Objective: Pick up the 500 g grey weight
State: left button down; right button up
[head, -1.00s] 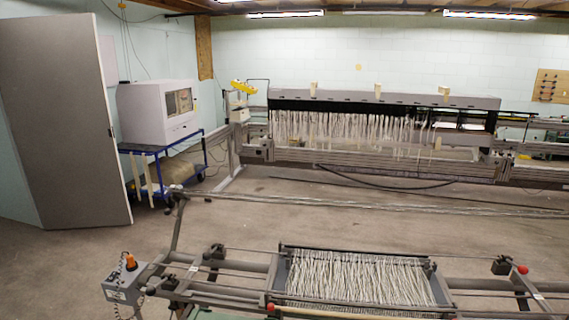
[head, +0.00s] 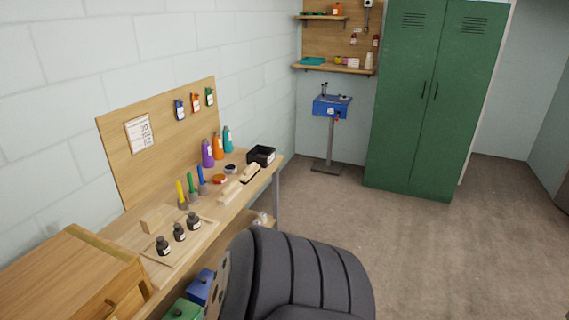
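Three small dark knobbed objects that look like weights stand upright in a row on a thin wooden board (head: 205,240) on the workbench. The nearest weight (head: 163,246) is at the left, the middle weight (head: 179,232) is beside it, and the far weight (head: 194,221) is at the right. They have pale marks too small to read, so I cannot tell which is the 500 g one. Neither of my grippers is in view.
The workbench (head: 237,207) runs along the left wall, with bottles, brushes and a black tray (head: 261,155). Open floor (head: 430,260) lies right, before green lockers (head: 430,100).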

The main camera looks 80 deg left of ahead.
aim_at(193, 223)
jog(key=j+u, duration=0.1)
jog(key=u, duration=1.95)
jog(key=i+u, duration=0.15)
jog(key=u, duration=0.35)
jog(key=i+l+u, duration=0.1)
jog(key=u, duration=0.4)
jog(key=l+u, duration=0.25)
jog(key=u, duration=0.2)
jog(key=i+l+u, duration=0.15)
jog(key=u, duration=0.35)
